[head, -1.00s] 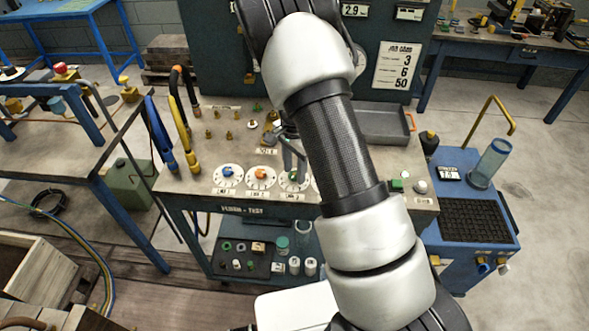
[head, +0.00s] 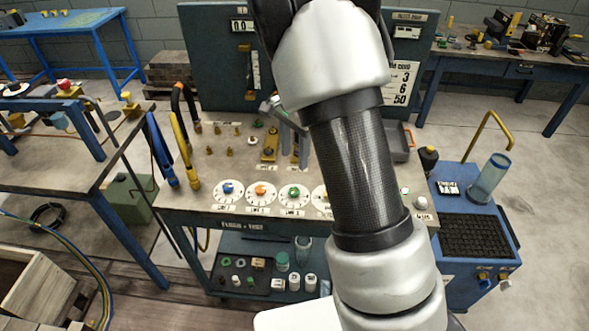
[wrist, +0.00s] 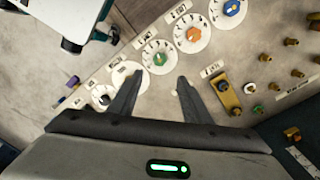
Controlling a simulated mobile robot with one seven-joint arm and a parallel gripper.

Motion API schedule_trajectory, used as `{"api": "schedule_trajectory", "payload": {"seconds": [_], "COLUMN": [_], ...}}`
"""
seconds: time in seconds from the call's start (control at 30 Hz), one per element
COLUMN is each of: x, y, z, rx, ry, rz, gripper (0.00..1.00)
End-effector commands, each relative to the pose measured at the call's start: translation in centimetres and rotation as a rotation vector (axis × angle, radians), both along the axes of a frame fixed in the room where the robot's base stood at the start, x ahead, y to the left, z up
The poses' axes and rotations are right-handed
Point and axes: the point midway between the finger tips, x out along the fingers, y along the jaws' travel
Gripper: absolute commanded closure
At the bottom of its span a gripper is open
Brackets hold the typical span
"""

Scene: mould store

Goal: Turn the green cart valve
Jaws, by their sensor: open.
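The green valve (head: 294,193) is a small green knob on a white round dial on top of the flush-and-test bench. It stands in a row to the right of a blue knob (head: 228,188) and an orange knob (head: 261,190). In the wrist view the green knob (wrist: 160,58) shows just beyond and between my fingertips. My gripper (head: 284,130) is open and empty, above the bench behind the dial row in the head view. It is apart from the green knob. A further dial (head: 320,194) is partly hidden by my arm.
Brass fittings (head: 230,151) and a brass block (head: 270,145) stand behind the dials. Blue and yellow hooked handles (head: 180,140) rise at the bench's left. A blue cart (head: 470,225) with a clear cylinder stands at the right.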

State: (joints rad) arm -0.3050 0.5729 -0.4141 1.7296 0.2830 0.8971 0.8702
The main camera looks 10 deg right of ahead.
Motion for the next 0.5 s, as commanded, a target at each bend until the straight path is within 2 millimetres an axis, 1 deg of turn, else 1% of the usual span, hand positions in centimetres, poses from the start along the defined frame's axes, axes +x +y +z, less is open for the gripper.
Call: {"api": "schedule_trajectory", "payload": {"seconds": [0.03,0.1,0.2,0.33,0.5], "x": [0.1,0.1,0.1,0.0,0.0], "y": [0.0,0.0,0.0,0.0,0.0], "z": [1.2,2.3,3.5,4.3,4.4], "rx": [0.000,0.000,-0.001,0.000,0.000], "ry": [-0.004,-0.003,-0.003,0.000,0.001], "rz": [0.000,-0.001,0.000,-0.001,-0.001], "gripper": [0.56,0.56,0.56,0.56,0.56]}}
